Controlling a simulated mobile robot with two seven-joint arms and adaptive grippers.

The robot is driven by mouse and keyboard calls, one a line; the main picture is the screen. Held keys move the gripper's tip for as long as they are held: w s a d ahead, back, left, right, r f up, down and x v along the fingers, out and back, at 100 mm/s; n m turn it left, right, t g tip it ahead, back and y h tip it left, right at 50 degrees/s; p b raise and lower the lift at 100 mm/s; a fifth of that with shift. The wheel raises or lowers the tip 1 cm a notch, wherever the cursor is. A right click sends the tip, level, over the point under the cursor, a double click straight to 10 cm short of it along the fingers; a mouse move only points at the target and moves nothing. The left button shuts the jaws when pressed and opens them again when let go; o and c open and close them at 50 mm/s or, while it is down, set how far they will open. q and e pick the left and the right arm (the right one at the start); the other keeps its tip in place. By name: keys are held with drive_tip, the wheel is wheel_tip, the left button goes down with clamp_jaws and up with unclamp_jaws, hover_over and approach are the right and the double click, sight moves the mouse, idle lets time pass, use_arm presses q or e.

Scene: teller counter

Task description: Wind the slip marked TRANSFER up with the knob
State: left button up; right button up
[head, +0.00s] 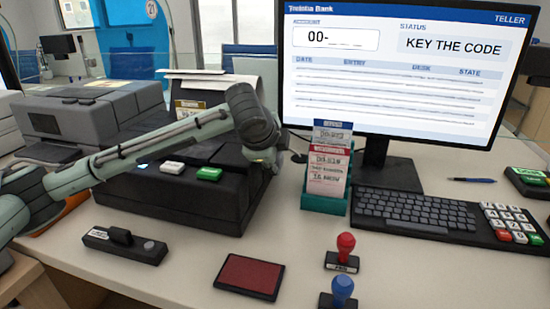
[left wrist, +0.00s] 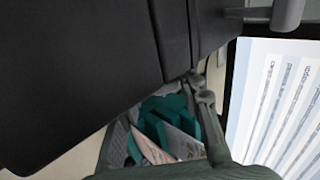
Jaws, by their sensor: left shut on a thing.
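The black slip printer (head: 185,190) stands left of centre on the counter, with a white key and a green key on top. A slip with an ochre header (head: 190,105) rises at its back; its wording is too small to read surely. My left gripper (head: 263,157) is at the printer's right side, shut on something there. The knob is not clearly seen in the head view, and the gripper covers that spot. In the left wrist view the fingers (left wrist: 190,110) show low in the picture; what they hold is hidden. My right gripper is not in view.
A teal holder (head: 324,200) with red- and blue-headed slips stands just right of the gripper. The monitor (head: 395,65) reads KEY THE CODE. The keyboard (head: 415,212), red stamp (head: 345,247), blue stamp (head: 342,287) and ink pad (head: 249,277) lie in front.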

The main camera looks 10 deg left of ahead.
use_arm(q)
drive_tip(key=o, duration=1.2)
drive_tip(key=shift+c, duration=0.2)
drive_tip(key=v, duration=1.2)
